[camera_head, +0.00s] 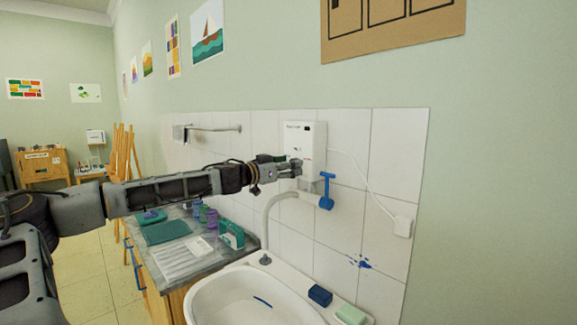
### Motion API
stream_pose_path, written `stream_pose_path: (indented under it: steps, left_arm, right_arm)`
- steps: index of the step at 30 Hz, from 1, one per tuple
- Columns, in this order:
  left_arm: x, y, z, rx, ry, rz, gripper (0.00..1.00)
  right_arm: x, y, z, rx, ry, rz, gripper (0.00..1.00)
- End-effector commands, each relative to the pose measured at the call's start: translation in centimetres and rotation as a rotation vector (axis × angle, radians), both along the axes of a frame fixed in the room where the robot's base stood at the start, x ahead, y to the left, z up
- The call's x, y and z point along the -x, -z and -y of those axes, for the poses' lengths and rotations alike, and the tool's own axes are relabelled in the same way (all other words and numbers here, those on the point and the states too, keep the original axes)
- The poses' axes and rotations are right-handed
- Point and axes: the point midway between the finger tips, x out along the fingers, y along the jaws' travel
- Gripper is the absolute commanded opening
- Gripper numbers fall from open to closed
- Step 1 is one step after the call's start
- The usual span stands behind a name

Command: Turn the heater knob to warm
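The white water heater (306,144) is a box mounted on the tiled wall above the sink, with small dark lettering near its top. My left gripper (291,168) reaches in from the left and is at the lower left part of the heater's front. The heater knob is not clearly visible; the gripper covers that area, so its setting cannot be read. I cannot tell whether the fingers touch the heater or whether they are open or shut. My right gripper is not in view.
A blue lever (327,190) hangs just below the heater, beside the curved faucet (268,220). A cord runs to a white outlet (403,226). The white sink (205,300) holds a blue block (320,295) and green sponge (350,314) on its rim. Cups stand on the counter.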

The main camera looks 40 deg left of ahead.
Motion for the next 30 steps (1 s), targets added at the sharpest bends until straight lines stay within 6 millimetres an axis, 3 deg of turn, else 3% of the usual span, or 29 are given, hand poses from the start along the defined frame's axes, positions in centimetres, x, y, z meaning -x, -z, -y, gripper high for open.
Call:
stream_pose_path:
  steps: [13, 24, 30]
  left_arm:
    - [-0.2, 0.01, 0.0, 0.001, 0.0, 0.0, 0.58]
    - [-0.19, 0.01, 0.01, 0.001, 0.0, 0.0, 0.12]
    - [-0.19, 0.01, 0.02, -0.007, 0.0, 0.001, 0.12]
  right_arm:
    - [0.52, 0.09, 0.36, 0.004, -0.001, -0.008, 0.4]
    - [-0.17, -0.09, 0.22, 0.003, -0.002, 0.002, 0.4]
    - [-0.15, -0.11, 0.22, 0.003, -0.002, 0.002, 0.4]
